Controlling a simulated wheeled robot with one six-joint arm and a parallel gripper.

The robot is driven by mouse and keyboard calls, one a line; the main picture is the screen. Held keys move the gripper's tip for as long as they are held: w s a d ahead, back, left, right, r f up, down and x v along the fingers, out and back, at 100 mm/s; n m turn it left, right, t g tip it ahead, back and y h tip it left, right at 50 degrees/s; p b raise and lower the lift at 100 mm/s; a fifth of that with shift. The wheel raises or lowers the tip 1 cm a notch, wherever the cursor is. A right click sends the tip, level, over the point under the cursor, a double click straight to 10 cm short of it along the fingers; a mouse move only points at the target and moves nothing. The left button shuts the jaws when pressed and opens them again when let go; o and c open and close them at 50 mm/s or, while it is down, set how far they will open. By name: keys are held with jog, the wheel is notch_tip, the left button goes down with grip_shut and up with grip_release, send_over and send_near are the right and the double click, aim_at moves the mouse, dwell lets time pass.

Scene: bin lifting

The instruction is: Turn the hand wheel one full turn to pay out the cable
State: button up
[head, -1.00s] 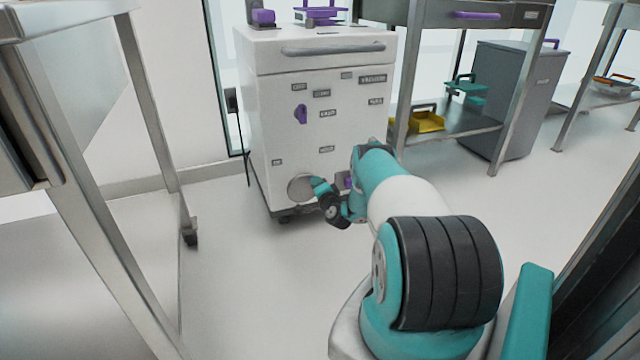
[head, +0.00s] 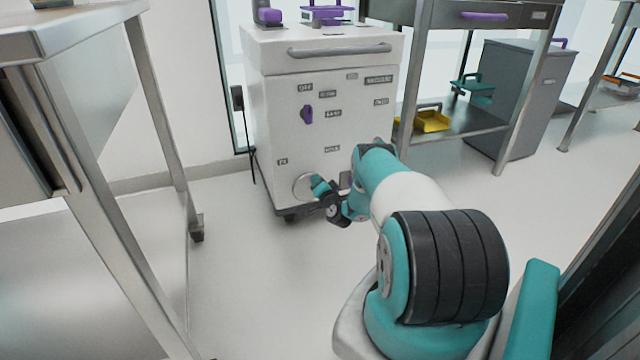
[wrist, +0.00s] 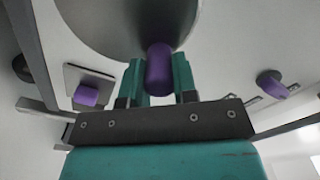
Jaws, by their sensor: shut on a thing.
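The hand wheel is a round grey disc (head: 304,187) low on the front of a white cabinet. In the wrist view the disc (wrist: 110,25) fills the top, with a purple knob (wrist: 159,72) standing out from it. My gripper (wrist: 158,80) has its teal fingers on either side of the knob and is shut on it. In the head view my gripper (head: 321,187) is at the right part of the disc and hides some of it; the knob cannot be made out there. No cable can be clearly identified.
The white cabinet (head: 285,130) carries a purple selector (head: 307,115), small labels and a grey handle bar (head: 340,50). A steel table (head: 85,110) stands at left. A shelf (head: 455,132) with a yellow tray (head: 431,120) stands at right. The floor before the cabinet is clear.

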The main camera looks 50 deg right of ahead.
jog(key=shift+d+r, duration=0.1)
jog(key=o, duration=0.9)
jog(key=shift+p+v, duration=7.1)
jog(key=shift+v, duration=1.65)
